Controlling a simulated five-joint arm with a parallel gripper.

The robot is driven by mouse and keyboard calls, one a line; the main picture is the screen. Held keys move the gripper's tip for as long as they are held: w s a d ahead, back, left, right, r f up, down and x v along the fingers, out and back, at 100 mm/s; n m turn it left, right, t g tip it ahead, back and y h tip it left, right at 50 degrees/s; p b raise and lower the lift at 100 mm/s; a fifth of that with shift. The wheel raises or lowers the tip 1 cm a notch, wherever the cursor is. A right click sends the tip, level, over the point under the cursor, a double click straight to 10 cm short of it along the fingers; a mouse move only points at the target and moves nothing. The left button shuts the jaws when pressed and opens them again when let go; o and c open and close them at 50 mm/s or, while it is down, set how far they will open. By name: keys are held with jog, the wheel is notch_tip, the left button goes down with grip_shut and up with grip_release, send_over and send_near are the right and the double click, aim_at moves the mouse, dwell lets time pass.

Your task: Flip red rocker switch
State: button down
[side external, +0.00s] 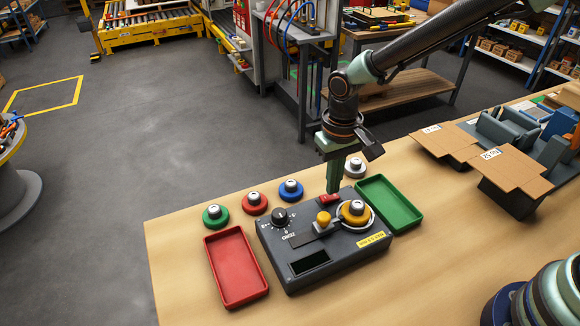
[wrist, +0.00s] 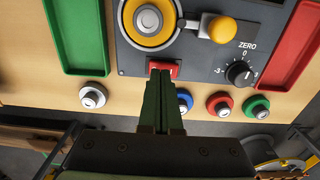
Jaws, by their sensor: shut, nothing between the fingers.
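The red rocker switch (side external: 329,199) sits near the back right edge of the dark control box (side external: 285,259). It also shows in the wrist view (wrist: 162,67), right at the fingertips. My gripper (side external: 333,190) is shut, empty and pointing down over the switch. In the wrist view its closed fingers (wrist: 160,75) cover the lower part of the switch. Whether the tips touch it or hover just above, I cannot tell. Which way the rocker is tilted is also unclear.
Green, red, blue and white round weights stand behind. Cardboard boxes (side external: 510,168) lie right.

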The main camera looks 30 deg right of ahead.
aim_at(340, 197)
notch_tip(340, 197, up, 13)
jog(key=d, duration=0.2)
jog(key=shift+d, duration=0.15)
jog(key=s+d+r+t, duration=0.2)
jog(key=s+d, duration=0.3)
jog(key=d, duration=0.2)
jog(key=s+d+r+t, duration=0.3)
jog(key=s+d, duration=0.3)
jog(key=d, duration=0.1)
jog(key=shift+t, duration=0.3)
jog(key=shift+s+d+r, duration=0.1)
dwell(0.4)
